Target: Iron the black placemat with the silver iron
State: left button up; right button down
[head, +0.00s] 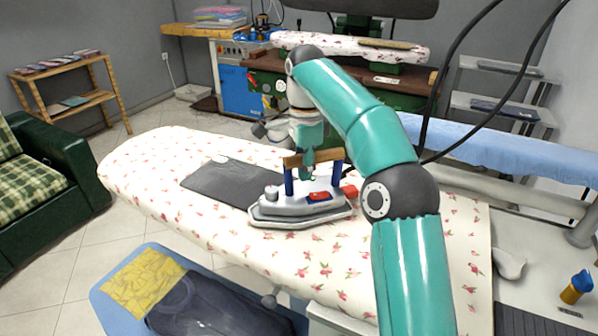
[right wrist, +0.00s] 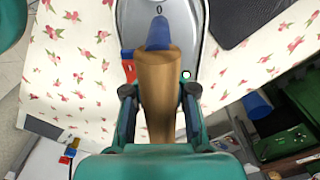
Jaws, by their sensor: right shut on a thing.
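The silver iron (head: 290,210) has a wooden handle on blue posts and a red part on top. It is on the flowered ironing board (head: 330,262), its nose pointing left. The black placemat (head: 232,182) lies flat on the board, left of and behind the iron. The iron's nose is at its near right edge; I cannot tell whether it overlaps the cloth. My right gripper (head: 308,166) is shut on the handle from above. In the right wrist view, its fingers flank the wooden handle (right wrist: 158,75), and the placemat (right wrist: 238,18) shows at top right. My left gripper is not in view.
A blue basket (head: 103,296) with dark and yellow cloth stands in front of the board. A green armchair (head: 45,165) is at left. A blue-covered board (head: 500,150) and an orange-blue bottle (head: 577,287) are at right. The board's left end is clear.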

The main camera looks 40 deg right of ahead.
jog(key=shift+s+d+b, duration=0.25)
jog(key=shift+s, duration=0.3)
jog(key=shift+s+d+b, duration=0.25)
jog(key=shift+s, duration=0.25)
jog(key=shift+s, duration=0.1)
jog(key=shift+s+d+b, duration=0.3)
jog(key=shift+s+b, duration=0.05)
jog(key=shift+s, duration=0.25)
jog(key=shift+s+d+r+b, duration=0.1)
jog(key=shift+s+d+b, duration=0.1)
jog(key=shift+s, duration=0.25)
jog(key=shift+s+d+r+b, duration=0.1)
jog(key=shift+s+d, duration=0.05)
jog(key=shift+s, duration=0.3)
notch_tip(320, 180, up, 6)
jog(key=p, duration=0.7)
jog(key=shift+r, duration=0.15)
jog(key=shift+r+p, duration=1.4)
jog(key=shift+p, duration=0.45)
